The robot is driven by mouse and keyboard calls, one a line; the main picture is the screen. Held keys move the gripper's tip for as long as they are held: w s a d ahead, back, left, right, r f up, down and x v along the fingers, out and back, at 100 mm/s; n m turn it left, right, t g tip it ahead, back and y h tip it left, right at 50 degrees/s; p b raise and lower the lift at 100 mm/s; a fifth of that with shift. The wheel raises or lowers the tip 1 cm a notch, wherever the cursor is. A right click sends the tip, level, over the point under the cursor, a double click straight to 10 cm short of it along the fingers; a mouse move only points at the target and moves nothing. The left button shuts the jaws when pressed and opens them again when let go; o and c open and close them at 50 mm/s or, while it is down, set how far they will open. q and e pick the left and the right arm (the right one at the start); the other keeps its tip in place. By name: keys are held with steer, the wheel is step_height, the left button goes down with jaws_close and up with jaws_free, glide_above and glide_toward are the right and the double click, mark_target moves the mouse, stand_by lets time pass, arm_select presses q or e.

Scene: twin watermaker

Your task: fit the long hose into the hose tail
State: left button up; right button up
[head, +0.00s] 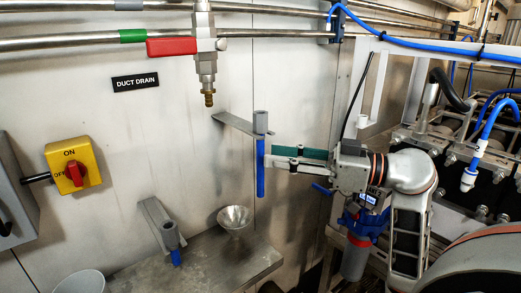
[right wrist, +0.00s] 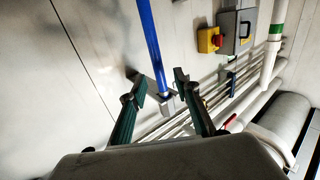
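The long hose (head: 260,178) is a blue tube hanging upright below a grey holder (head: 260,122) on a wall bracket. The hose tail is the brass barbed fitting (head: 208,98) pointing down under the valve, up and left of the hose; nothing is on it. My right gripper (head: 268,160) comes in from the right, level with the hose's upper part, its fingertips close beside it. In the right wrist view its fingers (right wrist: 154,82) are spread, with the blue hose (right wrist: 150,40) showing between the tips, not clamped. My left gripper is not in view.
A lower bracket (head: 155,222) holds a short blue hose (head: 176,258). A metal funnel (head: 234,218) stands on the ledge (head: 215,265). A red valve handle (head: 170,46) and a yellow switch box (head: 73,167) are on the left. The wall space between hose and hose tail is mostly clear.

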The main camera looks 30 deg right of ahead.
mark_target(260, 151)
steer(key=x, duration=0.4)
steer(key=shift+w+a+r, duration=0.25)
steer(key=shift+w+r, duration=0.05)
jaws_close()
